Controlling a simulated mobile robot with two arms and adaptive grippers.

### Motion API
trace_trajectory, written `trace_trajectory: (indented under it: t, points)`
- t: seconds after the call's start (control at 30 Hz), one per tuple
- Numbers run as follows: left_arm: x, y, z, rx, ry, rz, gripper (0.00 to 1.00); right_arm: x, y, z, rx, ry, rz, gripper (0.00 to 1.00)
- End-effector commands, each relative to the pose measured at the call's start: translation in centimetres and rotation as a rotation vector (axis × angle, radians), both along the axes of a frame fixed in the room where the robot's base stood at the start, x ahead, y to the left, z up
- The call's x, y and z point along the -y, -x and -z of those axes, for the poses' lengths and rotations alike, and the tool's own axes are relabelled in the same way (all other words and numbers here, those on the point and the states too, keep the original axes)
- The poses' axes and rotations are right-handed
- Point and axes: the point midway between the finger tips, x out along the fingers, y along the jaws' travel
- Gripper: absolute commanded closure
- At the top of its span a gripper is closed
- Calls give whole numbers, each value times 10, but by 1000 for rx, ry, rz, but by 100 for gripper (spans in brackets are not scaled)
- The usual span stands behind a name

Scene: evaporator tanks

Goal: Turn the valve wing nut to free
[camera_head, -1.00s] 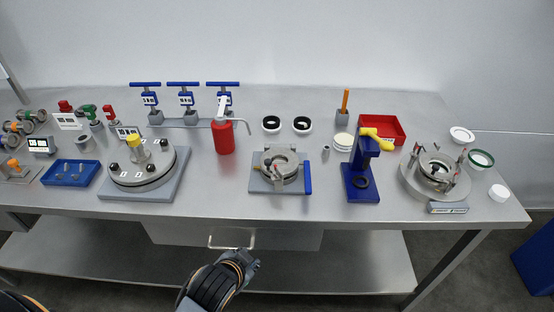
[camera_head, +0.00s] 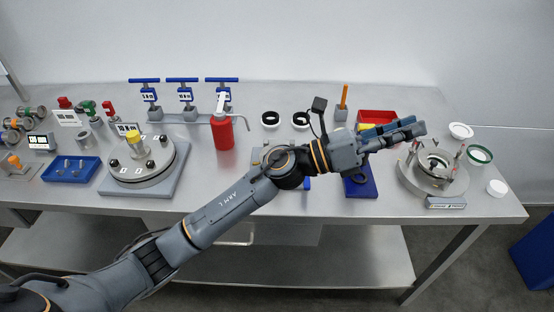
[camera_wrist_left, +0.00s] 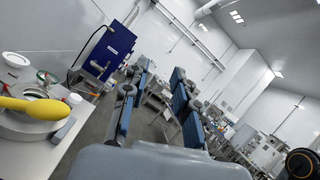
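My left gripper (camera_head: 415,129) reaches across the bench from the left, over the blue stand with the yellow handle, pointing right. In the left wrist view its two fingers (camera_wrist_left: 160,105) are apart with nothing between them. The round metal clamp fixture (camera_head: 258,155) at bench centre, with a blue handle (camera_head: 307,183), is mostly hidden behind my left forearm. Another round metal fixture (camera_head: 433,178) with upright red-tipped parts stands right of the gripper, apart from it. I cannot make out which part is the valve wing nut. My right gripper is not in view.
The blue stand (camera_head: 361,187) is under my gripper; its yellow handle (camera_wrist_left: 35,107) shows close by in the left wrist view. A red tray (camera_head: 375,116) is behind. A red bottle (camera_head: 223,133) and a round flange fixture (camera_head: 140,175) stand left. White rings lie at right.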

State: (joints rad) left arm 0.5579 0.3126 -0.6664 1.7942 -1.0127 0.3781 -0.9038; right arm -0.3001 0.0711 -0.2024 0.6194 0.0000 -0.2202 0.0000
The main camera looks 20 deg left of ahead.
Motion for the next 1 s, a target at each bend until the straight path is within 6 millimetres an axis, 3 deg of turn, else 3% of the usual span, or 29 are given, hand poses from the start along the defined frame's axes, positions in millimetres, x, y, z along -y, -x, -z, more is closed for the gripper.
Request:
trace_trajectory:
  t: [0.1,0.2,0.27,0.37,0.4,0.47,0.6,0.7,0.87,1.0]
  points:
    - [27,11,26,353,-376,149,72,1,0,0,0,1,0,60]
    - [20,7,64,609,-704,289,72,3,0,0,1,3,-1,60]
    - [1,-3,86,735,-905,380,72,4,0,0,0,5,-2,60]
    - [-53,-26,111,881,-1230,542,72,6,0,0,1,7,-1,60]
    - [-79,-36,115,914,-1350,607,72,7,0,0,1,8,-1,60]
    - [-118,-49,115,937,-1510,701,72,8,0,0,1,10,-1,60]
    - [-197,-66,96,910,-1777,880,72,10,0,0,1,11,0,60]
    - [-230,-69,82,869,-1876,958,72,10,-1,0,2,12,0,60]
    - [-250,-68,79,837,-1928,1009,72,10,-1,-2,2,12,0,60]
    - [-250,-68,97,835,-1925,1013,72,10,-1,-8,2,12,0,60]
